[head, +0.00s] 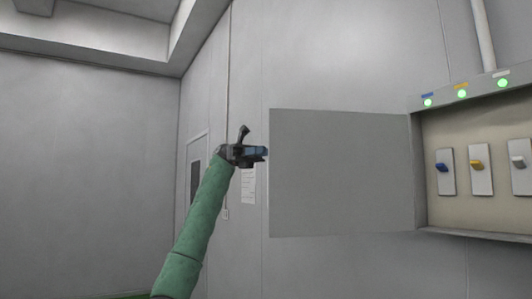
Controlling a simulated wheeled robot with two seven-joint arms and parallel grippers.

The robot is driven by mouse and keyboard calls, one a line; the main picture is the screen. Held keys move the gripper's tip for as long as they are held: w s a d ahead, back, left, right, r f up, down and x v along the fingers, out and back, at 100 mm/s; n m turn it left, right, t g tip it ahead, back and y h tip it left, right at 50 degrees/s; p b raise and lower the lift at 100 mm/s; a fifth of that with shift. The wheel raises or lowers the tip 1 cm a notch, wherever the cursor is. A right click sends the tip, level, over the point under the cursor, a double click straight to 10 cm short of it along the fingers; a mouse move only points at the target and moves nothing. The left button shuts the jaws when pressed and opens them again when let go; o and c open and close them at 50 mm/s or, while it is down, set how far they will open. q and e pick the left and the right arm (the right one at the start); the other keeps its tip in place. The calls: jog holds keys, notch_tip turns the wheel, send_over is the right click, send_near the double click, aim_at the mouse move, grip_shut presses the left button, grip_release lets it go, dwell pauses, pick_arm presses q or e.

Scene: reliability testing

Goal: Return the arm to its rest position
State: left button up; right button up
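My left arm, in a green sleeve, rises from the lower left of the head view. My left gripper (262,153) is at the arm's top end and points right, by the near-left edge of the open cabinet door (342,175). In the picture its tip overlaps that edge; I cannot tell whether they touch. The fingers are small and seen from the side, so their opening is unclear. No held object can be made out. My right gripper is not in view.
An open wall cabinet (436,215) at the right holds a blue switch (442,167), a yellow switch (476,164) and a white switch (518,161). Green lights (462,94) glow above them. A paper sheet (248,187) hangs behind the gripper. The left side is clear.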

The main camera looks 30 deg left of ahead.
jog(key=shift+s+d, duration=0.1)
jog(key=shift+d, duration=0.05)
